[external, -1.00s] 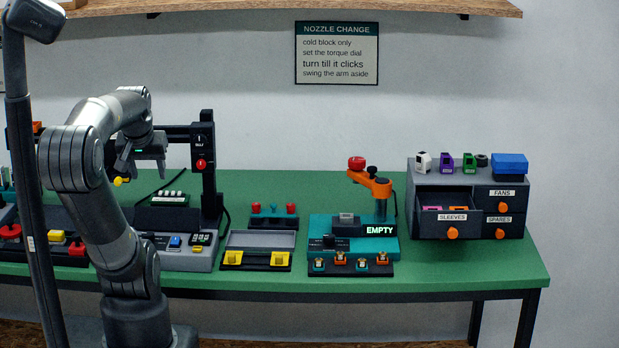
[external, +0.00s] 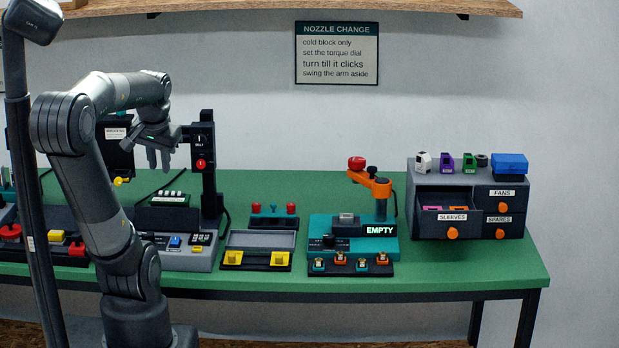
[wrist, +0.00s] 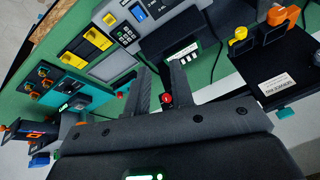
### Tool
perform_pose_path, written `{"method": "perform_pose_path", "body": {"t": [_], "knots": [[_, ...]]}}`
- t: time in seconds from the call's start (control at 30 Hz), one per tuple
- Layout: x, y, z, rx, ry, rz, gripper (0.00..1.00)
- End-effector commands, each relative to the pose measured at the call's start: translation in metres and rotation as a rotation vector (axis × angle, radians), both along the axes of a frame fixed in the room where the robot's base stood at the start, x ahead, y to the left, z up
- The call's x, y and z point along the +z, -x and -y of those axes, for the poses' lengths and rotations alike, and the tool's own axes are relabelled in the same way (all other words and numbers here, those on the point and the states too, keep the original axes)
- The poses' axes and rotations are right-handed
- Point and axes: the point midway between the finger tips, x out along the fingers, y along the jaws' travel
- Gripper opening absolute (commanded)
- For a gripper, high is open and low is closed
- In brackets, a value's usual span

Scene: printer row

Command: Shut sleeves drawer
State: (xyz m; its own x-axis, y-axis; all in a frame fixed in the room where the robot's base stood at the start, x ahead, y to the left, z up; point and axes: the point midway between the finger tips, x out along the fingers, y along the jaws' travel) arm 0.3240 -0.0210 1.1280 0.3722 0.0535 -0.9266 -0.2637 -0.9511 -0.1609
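My gripper (external: 160,167) hangs fingers-down above the left part of the table, far left of the drawer. Its two fingers (wrist: 161,90) are apart with nothing held between them. In the wrist view the cabinet (wrist: 18,139) shows only in part at the lower left.
An orange-armed station (external: 380,210) with a teal base stands between my gripper and the cabinet. A dark upright post (external: 208,165) with a red knob is just right of my gripper. A blue box (external: 510,163) and small coloured pieces sit on the cabinet. The space before the drawer is clear.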

Motion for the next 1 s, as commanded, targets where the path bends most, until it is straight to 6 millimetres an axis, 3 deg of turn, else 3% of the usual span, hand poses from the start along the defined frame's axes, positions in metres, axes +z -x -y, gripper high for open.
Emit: {"method": "perform_pose_path", "body": {"t": [0.23, 0.47, 0.73, 0.87, 1.0], "knots": [[0.002, -0.053, 0.054, -0.368, -0.271, -0.133, 0.01], [-0.003, -0.094, 0.125, -0.689, -0.545, -0.213, 0.0], [-0.019, -0.121, 0.238, -1.033, -0.898, -0.253, 0.0], [-0.032, -0.119, 0.302, -1.181, -1.081, -0.252, 0.0], [-0.048, -0.104, 0.375, -1.324, -1.287, -0.231, 0.0]]}}
